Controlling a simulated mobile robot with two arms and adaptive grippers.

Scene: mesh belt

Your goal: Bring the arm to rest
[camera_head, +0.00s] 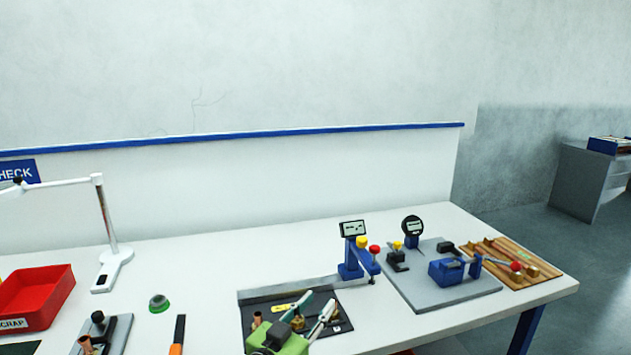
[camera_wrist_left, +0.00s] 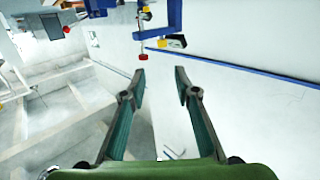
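My left gripper (camera_head: 321,299) shows at the bottom centre of the head view, with a green body and teal fingers. It is over the dark mat (camera_head: 257,309) on the white table (camera_head: 210,270). In the left wrist view the two fingers (camera_wrist_left: 160,73) stand apart with nothing between them, so the gripper is open and empty. A blue stand with a red knob (camera_head: 350,268) is just beyond it to the right; its blue part also shows at the top of the wrist view (camera_wrist_left: 174,14). My right gripper is not in view.
A grey plate (camera_head: 398,289) bears a dial gauge (camera_head: 412,228) and a blue clamp (camera_head: 446,271). A wooden tray (camera_head: 541,270) lies beside it. On the left are a red scrap bin (camera_head: 50,289), a white lamp (camera_head: 112,264) and a green-ringed button (camera_head: 159,303). The table's back middle is clear.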

